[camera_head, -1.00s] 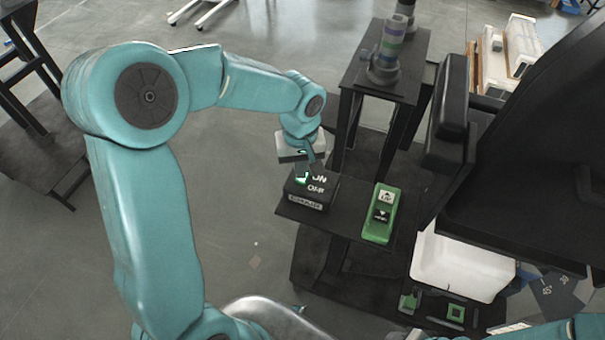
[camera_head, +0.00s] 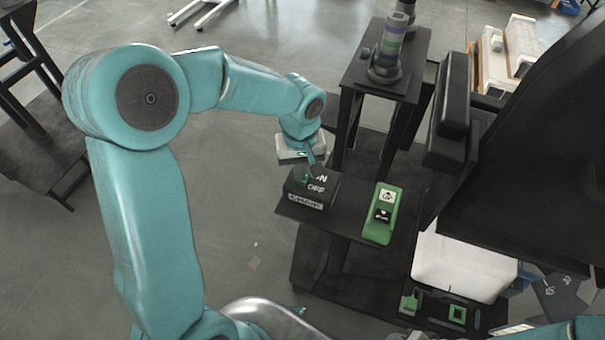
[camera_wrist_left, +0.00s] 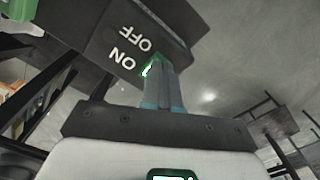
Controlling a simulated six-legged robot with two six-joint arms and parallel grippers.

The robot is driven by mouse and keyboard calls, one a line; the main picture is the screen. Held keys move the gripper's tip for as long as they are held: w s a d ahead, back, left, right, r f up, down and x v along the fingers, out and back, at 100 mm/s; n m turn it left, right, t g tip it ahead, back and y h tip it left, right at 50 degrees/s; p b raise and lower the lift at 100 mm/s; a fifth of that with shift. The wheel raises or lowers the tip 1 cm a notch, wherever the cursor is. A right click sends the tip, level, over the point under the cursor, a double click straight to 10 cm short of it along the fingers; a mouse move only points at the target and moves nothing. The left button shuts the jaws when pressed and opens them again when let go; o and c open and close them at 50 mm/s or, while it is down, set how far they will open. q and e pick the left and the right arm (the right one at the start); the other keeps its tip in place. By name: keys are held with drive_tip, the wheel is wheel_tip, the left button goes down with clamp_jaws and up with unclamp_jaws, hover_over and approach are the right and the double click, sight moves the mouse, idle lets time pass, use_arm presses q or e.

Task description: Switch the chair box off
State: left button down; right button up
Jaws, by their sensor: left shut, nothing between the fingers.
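The chair box (camera_head: 325,189) is a black box with white ON and OFF labels on top, standing on a dark shelf. Its front label is too blurred to read. A green switch part (camera_head: 301,177) shows at its left, beside the labels and partly behind my fingers. My left gripper (camera_head: 311,163) is shut and empty, its fingertips down at the switch. In the left wrist view the box (camera_wrist_left: 105,40) hangs above the fingertips (camera_wrist_left: 160,72), and a bright green edge (camera_wrist_left: 148,69) shows right at them. Whether they touch cannot be told. My right gripper is out of view.
A green box with UP and down-arrow buttons (camera_head: 382,214) stands right of the chair box on the shelf (camera_head: 345,219). A large black chair-like structure (camera_head: 530,170) fills the right.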

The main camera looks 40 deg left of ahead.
use_arm(q)
drive_tip(key=shift+f+b, duration=0.3)
drive_tip(key=shift+f, duration=0.1)
drive_tip(key=shift+r, duration=0.1)
drive_tip(key=shift+r+p, duration=0.7)
drive_tip(key=shift+r, duration=0.1)
drive_tip(key=shift+r+p, duration=0.55)
drive_tip(key=shift+r, duration=0.3)
wheel_tip(320, 180, up, 2)
drive_tip(key=shift+r+p, duration=0.1)
drive_tip(key=shift+p, duration=0.7)
drive_tip(key=shift+r+p, duration=0.5)
drive_tip(key=shift+r, duration=0.3)
drive_tip(key=shift+f, duration=0.1)
drive_tip(key=shift+s, duration=0.15)
